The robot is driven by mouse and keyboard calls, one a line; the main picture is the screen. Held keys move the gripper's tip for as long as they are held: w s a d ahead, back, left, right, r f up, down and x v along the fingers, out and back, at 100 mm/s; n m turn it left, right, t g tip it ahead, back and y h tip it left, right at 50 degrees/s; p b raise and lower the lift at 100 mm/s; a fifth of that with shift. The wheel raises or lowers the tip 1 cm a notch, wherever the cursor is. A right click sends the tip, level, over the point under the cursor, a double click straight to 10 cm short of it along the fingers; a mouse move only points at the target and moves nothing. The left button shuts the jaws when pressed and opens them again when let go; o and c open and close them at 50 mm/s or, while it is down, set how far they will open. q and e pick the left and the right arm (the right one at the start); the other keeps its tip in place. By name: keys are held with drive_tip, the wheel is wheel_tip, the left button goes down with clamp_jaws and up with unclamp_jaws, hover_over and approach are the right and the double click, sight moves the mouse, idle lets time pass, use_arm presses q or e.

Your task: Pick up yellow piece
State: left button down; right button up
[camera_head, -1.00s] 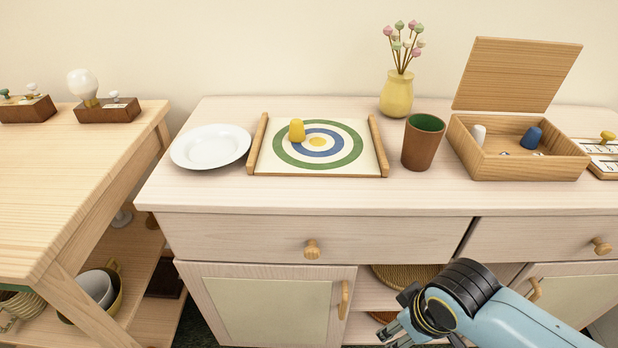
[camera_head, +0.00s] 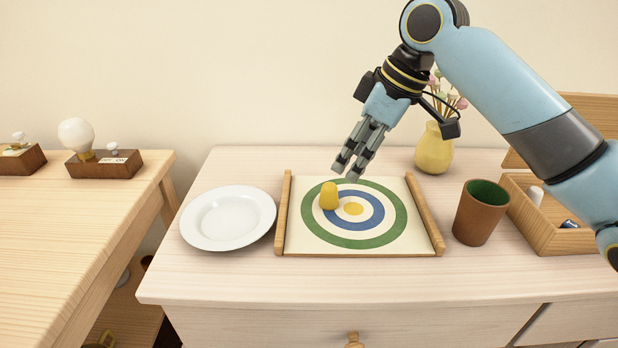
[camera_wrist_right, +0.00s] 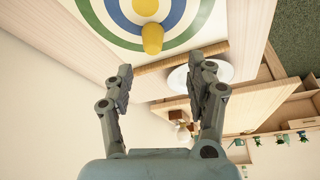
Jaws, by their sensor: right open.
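The yellow piece (camera_head: 329,196) stands upright on the target board (camera_head: 300,241), on the upper left part of its rings. In the right wrist view the yellow piece (camera_wrist_right: 152,39) shows ahead of my fingers, near the board's wooden rail. My right gripper (camera_head: 347,172) is open and empty, above the far side of the board, just up and right of the piece in the head view and apart from it. In the right wrist view my right gripper's (camera_wrist_right: 166,80) two fingers are spread with nothing between them. My left gripper is not in view.
A white plate (camera_head: 228,217) lies left of the board. A brown cup (camera_head: 478,214) stands right of it. The front strip of the cabinet top is clear.

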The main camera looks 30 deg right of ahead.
sight(331, 185)
drive_tip(key=w+f, duration=0.1)
drive_tip(key=f, duration=0.1)
drive_tip(key=w+a+f+b, duration=0.1)
drive_tip(key=shift+w+f, duration=0.3)
drive_tip(key=shift+f, duration=0.1)
drive_tip(key=shift+w+f, duration=0.15)
drive_tip(key=shift+f, duration=0.15)
drive_tip(key=x, duration=0.5)
drive_tip(key=shift+d+f+b, duration=0.1)
drive_tip(key=shift+d+b, duration=0.1)
drive_tip(key=shift+b, duration=0.15)
drive_tip(key=shift+c, duration=1.4)
drive_tip(key=c, duration=0.6)
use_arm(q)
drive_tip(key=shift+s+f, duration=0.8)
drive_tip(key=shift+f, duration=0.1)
use_arm(e)
drive_tip(key=shift+o, duration=0.2)
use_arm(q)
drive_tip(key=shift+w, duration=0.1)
